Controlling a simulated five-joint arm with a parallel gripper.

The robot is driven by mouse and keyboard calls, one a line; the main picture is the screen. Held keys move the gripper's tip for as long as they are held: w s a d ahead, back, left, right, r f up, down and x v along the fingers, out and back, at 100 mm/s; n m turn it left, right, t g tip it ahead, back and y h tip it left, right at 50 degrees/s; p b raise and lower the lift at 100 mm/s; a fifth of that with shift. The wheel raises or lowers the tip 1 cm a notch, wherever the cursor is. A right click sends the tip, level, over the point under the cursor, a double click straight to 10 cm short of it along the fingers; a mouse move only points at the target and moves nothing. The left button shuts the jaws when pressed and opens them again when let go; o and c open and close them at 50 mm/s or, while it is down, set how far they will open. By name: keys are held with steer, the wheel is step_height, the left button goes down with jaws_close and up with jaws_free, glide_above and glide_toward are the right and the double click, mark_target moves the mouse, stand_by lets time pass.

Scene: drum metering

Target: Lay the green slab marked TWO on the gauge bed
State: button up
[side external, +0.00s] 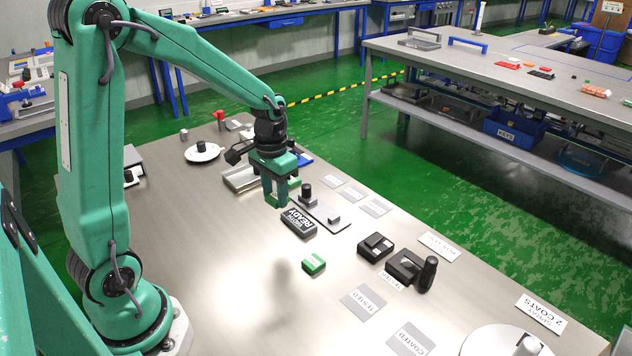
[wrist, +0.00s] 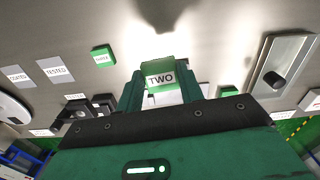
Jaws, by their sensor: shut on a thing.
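The green slab marked TWO (wrist: 160,78) is between the fingers of my gripper (wrist: 158,88), its white label facing the wrist camera. In the side view my gripper (side external: 281,196) is shut on it and hangs above the steel table. A long grey plate (side external: 320,211) with a black knob and a small grey block lies behind the black READY block (side external: 299,222); it may be the gauge bed, but no label tells. The slab looks raised and apart from it. The gripper hides part of that area.
Another green slab (side external: 314,264) lies on the table, also in the wrist view (wrist: 103,57). Black devices (side external: 406,265) and a dark upright cylinder (side external: 428,273) stand to the right. TESTED (side external: 363,302) and COATED (side external: 411,340) cards lie in front.

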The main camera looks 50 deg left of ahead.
steer(key=shift+w+d+r, duration=0.25)
steer(key=shift+d+r, duration=0.05)
steer(key=w+d+r+m, duration=0.1)
steer(key=w+d+r, duration=0.3)
steer(key=d+r, duration=0.4)
steer(key=s+d+f, duration=0.2)
steer(key=s+d, duration=0.1)
steer(key=d, duration=0.7)
steer(key=s+d+f, duration=0.3)
steer(key=d, duration=0.7)
steer(key=s+d+f, duration=0.3)
steer(key=s+d, duration=0.9)
steer(key=s, duration=0.1)
steer(key=shift+f, duration=0.2)
steer(key=w+a+f, duration=0.1)
steer(key=w+f, duration=0.1)
steer(key=w, duration=0.1)
steer(key=w+a+f, duration=0.1)
steer(key=w+f, duration=0.1)
steer(key=w, duration=0.2)
steer(key=w+a+f, duration=0.1)
steer(key=w+f, duration=0.2)
steer(key=w, duration=0.1)
steer(key=shift+a, duration=0.15)
